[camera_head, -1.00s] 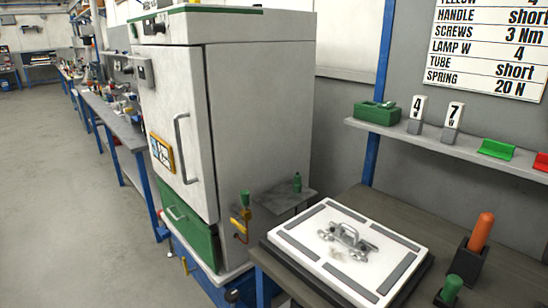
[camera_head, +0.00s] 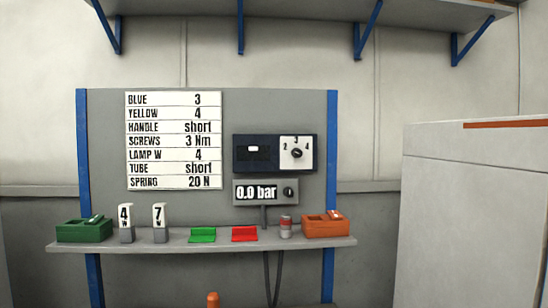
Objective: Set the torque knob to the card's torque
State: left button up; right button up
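The card (camera_head: 174,141) hangs on the grey back panel, left of centre; its screws line reads 3 Nm. The torque knob (camera_head: 296,153) is a small black knob on a white dial marked 2, 3 and 4, at the right end of a dark box (camera_head: 256,153). The 3 is at the top of the dial. I cannot tell which mark the knob points to at this size. Neither of my grippers shows in the head view.
Below the dial is a display (camera_head: 258,191) reading 0.0 bar, with its own small knob (camera_head: 289,191). A shelf (camera_head: 160,245) below carries a green box (camera_head: 84,230), two numbered blocks, green and red holders, a small can (camera_head: 285,227) and an orange box (camera_head: 326,226). A pale cabinet (camera_head: 470,220) stands at right.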

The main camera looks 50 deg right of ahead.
aim_at(296, 153)
jog(key=z, duration=1.7)
